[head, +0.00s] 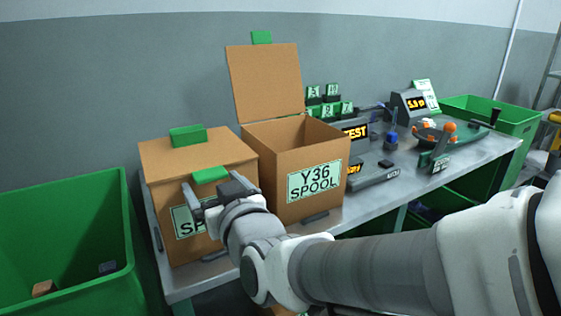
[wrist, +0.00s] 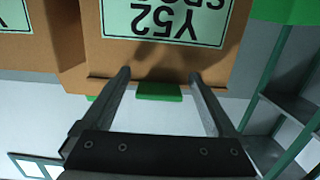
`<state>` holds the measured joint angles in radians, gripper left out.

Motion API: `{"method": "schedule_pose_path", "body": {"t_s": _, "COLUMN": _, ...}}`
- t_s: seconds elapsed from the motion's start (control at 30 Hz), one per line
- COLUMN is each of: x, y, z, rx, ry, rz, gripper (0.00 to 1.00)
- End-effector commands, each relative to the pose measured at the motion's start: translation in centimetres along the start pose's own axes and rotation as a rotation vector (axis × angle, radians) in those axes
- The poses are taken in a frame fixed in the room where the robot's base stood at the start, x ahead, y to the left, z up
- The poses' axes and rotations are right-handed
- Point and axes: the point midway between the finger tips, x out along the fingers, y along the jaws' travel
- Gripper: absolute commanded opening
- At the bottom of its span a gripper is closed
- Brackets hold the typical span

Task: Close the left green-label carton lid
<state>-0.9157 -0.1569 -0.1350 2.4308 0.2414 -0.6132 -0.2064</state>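The left carton (head: 185,248) is a brown box with a pale green label (head: 188,219), partly hidden by my gripper. In the wrist view its label (wrist: 165,22) appears upside down and reads Y52. Its lid (head: 165,152) lies down over the top, with a green block at the back and a green tab (head: 210,174) at the front edge. I cannot tell whether it is fully flush. My gripper (head: 212,184) is open and empty at the front edge, its fingers on either side of the tab (wrist: 159,91), which also shows in the wrist view.
The right carton (head: 270,160), labelled Y36 SPOOL, stands close beside it with its lid (head: 265,82) raised. A green bin (head: 65,220) is at the left. Displays, small green-labelled items and a scale (head: 410,103) crowd the bench's (head: 480,152) right part.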

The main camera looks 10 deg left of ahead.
Motion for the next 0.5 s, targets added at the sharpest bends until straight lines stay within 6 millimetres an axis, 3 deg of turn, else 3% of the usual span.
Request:
{"method": "schedule_pose_path", "body": {"t_s": 0.33, "x": -0.1, "y": 0.0, "z": -1.0, "rx": 0.001, "ry": 0.012, "rz": 0.0, "gripper": 1.0}}
{"method": "schedule_pose_path", "body": {"t_s": 0.5, "x": -0.4, "y": 0.1, "z": -3.6, "rx": 0.001, "ry": 0.011, "rz": 0.001, "gripper": 1.0}}
